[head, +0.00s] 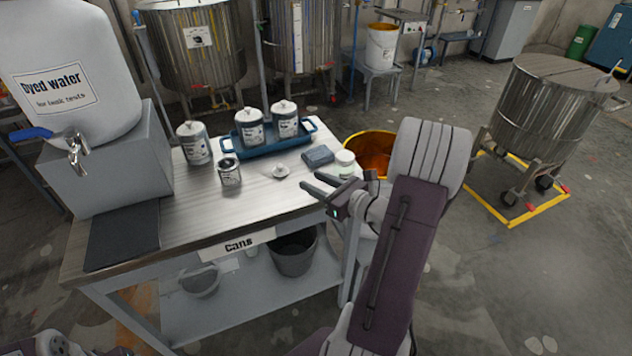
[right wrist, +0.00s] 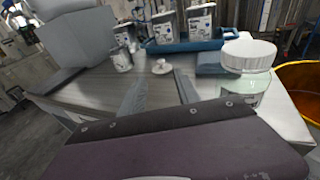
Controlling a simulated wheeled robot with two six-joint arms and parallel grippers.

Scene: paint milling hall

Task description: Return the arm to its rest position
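My right arm reaches up over the right side of the metal bench (head: 215,215). My right gripper (head: 311,181) is near the bench's right front edge, its two fingers apart with nothing between them. In the right wrist view the open fingers (right wrist: 160,90) point across the bench top. A jar with a white lid (head: 345,164) stands just beyond the gripper; it is large at the right of the right wrist view (right wrist: 248,75). My left gripper does not show.
A blue tray (head: 270,147) holds two cans. Two more cans (head: 194,143) (head: 229,172), a small white knobbed piece (head: 281,171) and a blue block (head: 318,155) are on the bench. A dyed-water container (head: 70,60) stands left. An orange-lined bin (head: 372,150) is behind the gripper.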

